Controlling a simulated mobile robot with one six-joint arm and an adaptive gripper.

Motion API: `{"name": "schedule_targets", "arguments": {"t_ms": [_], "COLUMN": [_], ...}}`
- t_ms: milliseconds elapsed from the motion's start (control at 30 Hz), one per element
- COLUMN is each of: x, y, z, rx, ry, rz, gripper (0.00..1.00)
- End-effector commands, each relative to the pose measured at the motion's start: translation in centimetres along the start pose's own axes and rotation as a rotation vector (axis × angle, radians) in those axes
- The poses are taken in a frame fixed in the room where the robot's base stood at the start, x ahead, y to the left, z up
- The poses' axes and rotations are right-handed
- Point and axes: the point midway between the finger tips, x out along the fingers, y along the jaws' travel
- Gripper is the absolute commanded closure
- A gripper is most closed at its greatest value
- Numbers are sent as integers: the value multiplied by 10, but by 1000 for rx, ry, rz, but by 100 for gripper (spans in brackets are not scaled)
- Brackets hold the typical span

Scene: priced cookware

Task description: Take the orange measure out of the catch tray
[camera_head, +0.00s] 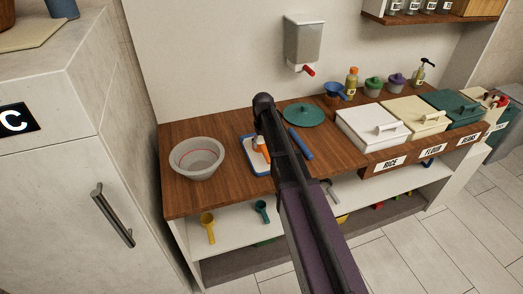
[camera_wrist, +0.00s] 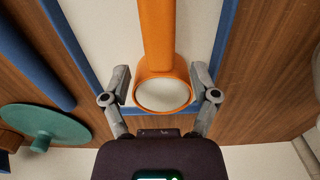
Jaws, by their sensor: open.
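The orange measure (camera_wrist: 155,30) lies in the catch tray, its handle running to the top of the wrist view and its round cup nearest my gripper. In the head view the orange measure (camera_head: 264,154) is partly covered by my arm. The catch tray (camera_wrist: 107,30) is white with a blue rim; it also shows in the head view (camera_head: 257,168). My gripper (camera_wrist: 160,72) is open, with one finger on each side of the orange cup and a visible gap on both sides. Nothing is held. Its height above the tray is hard to tell.
A grey bowl (camera_head: 197,158) stands left of the tray. A teal lid (camera_head: 304,115) and a blue bar (camera_head: 300,143) lie to the right. A dispenser (camera_head: 304,42) hangs on the wall. Labelled bins (camera_head: 374,132) line the right side. Bare counter (camera_head: 235,120) lies behind the tray.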

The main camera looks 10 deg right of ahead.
Motion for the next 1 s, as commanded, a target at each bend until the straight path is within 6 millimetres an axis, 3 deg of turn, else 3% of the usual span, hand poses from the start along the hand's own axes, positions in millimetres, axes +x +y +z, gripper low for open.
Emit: {"name": "schedule_targets", "arguments": {"t_ms": [300,1000], "x": [22,23], "y": [0,0], "z": [0,0], "rx": [0,0], "ry": [0,0], "rz": [0,0], "gripper": [23,26]}}
